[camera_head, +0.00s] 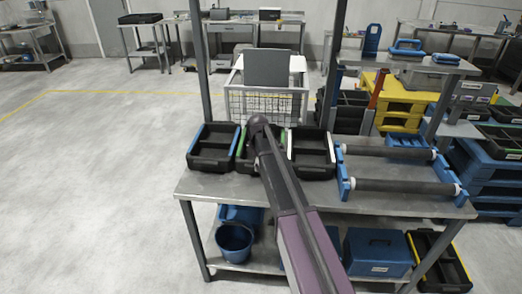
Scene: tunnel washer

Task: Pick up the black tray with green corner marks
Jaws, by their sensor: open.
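The black tray with green marks (241,151) lies on the grey metal table (330,196), between two other black trays. My arm crosses in front of it and covers much of its middle and right part. Green shows along its left edge and near its upper right. My gripper is not visible; the far end of my arm reaches the tray's area, and what is beyond it is hidden.
A black tray with blue marks (211,148) sits close on the left, and one with white marks (312,154) on the right. A blue-ended roller frame (398,187) fills the table's right side. Dark posts (202,65) rise at the table's back. Floor at left is clear.

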